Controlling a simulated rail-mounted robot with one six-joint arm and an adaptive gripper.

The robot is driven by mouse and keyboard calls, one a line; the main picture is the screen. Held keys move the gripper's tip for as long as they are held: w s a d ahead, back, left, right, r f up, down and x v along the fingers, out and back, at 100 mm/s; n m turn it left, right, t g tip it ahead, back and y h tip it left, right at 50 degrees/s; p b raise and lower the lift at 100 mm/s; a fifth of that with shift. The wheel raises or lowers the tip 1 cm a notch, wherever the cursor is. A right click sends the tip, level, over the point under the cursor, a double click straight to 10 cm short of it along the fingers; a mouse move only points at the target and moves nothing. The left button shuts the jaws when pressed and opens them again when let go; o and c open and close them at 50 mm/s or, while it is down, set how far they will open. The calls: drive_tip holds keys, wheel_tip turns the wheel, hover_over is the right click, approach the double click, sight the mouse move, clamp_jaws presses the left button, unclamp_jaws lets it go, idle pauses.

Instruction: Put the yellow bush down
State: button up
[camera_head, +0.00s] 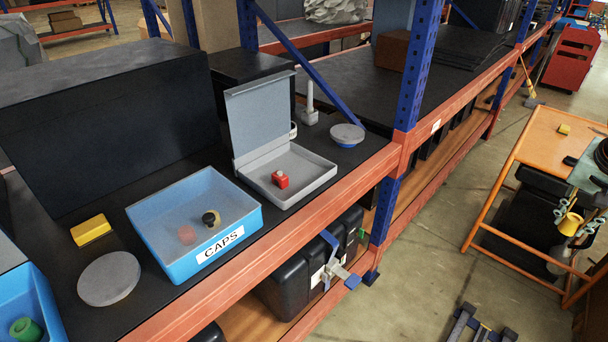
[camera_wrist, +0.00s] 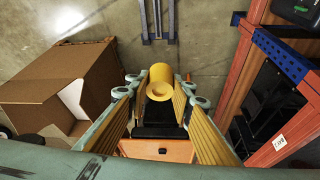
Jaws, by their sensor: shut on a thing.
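The yellow bush (camera_wrist: 160,85) is a short yellow cylinder with a recess in the face turned to the wrist camera. My gripper (camera_wrist: 160,92) is shut on it, with a finger on each side. In the head view the bush (camera_head: 569,224) shows at the right edge, held in my gripper (camera_head: 573,219) in front of the orange workbench (camera_head: 545,130). It is clear of any surface. The bush's far side is hidden.
A rack shelf at left holds a blue CAPS bin (camera_head: 172,252), an open grey box (camera_head: 312,172), a grey disc (camera_head: 109,279) and a yellow block (camera_head: 91,230). Another blue bin (camera_head: 38,305) holds a green bush (camera_head: 26,329). A cardboard box (camera_wrist: 62,83) stands left in the wrist view.

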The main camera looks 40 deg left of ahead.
drive_tip(key=shift+a, duration=0.1)
drive_tip(key=s+a+n+y+p, duration=0.1)
drive_tip(key=s+a+n+p, duration=0.2)
drive_tip(key=a, duration=1.5)
drive_tip(key=s+a+n+y+p, duration=0.2)
drive_tip(key=s+a+n+p, duration=0.15)
drive_tip(key=a, duration=1.55)
drive_tip(key=s+a+n+p, duration=0.1)
drive_tip(key=s+a+n, duration=0.1)
drive_tip(key=s+a, duration=0.5)
drive_tip(key=s+a+n+y+p, duration=0.1)
drive_tip(key=s+a+n+p, duration=0.1)
drive_tip(key=s+a, duration=0.6)
drive_tip(key=s+a+n+g+p, duration=0.1)
drive_tip(key=s+a+n, duration=0.1)
drive_tip(key=s+a, duration=0.6)
drive_tip(key=shift+s+a+n+y+p, duration=0.15)
drive_tip(key=shift+a+n+y+p, duration=0.2)
drive_tip(key=shift+a, duration=2.5)
drive_tip(key=shift+r, duration=0.1)
drive_tip(key=p, duration=0.3)
hover_over(303, 172)
drive_tip(key=shift+s+f, duration=0.1)
drive_tip(key=shift+f, duration=0.65)
drive_tip(key=shift+a, duration=0.1)
